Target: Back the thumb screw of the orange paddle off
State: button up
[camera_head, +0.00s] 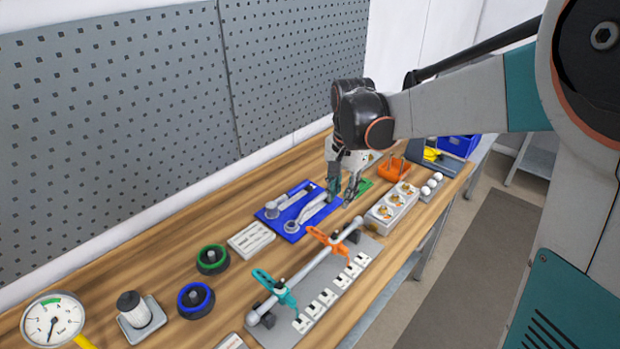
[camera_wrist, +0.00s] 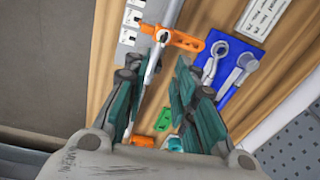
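The orange paddle (camera_head: 325,239) sits on a grey rail (camera_head: 310,272) over the bench, with a small dark piece on top. In the wrist view the orange paddle (camera_wrist: 184,41) lies ahead of the fingertips. A pale, slim piece (camera_wrist: 161,37) overlaps its left end; I cannot tell if it is the thumb screw. My gripper (camera_head: 343,194) points down over the blue tray's far end, behind the paddle and apart from it. In the wrist view my gripper (camera_wrist: 166,68) has its fingers spread with a gap between. It appears empty.
A teal paddle (camera_head: 275,288) shares the rail. White blocks (camera_head: 327,297) line its base plate. The blue tray (camera_head: 270,213) holds grey tools. A green piece (camera_head: 364,186), an orange holder (camera_head: 394,172) and a grey socket box (camera_head: 391,210) stand near my gripper. The perforated wall closes the back.

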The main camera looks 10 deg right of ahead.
aim_at(337, 231)
jog(key=shift+m+g, duration=0.4)
jog(key=shift+m, duration=0.2)
jog(key=f, duration=0.5)
jog(key=w+f+b, duration=0.1)
jog(key=f, duration=0.4)
jog(key=w+f, duration=0.1)
jog(key=f, duration=0.4)
jog(key=shift+w+d+f+b, duration=0.15)
jog(key=shift+w+f+b, duration=0.1)
jog(key=shift+b, duration=0.15)
jog(key=shift+c, duration=0.2)
grip_shut()
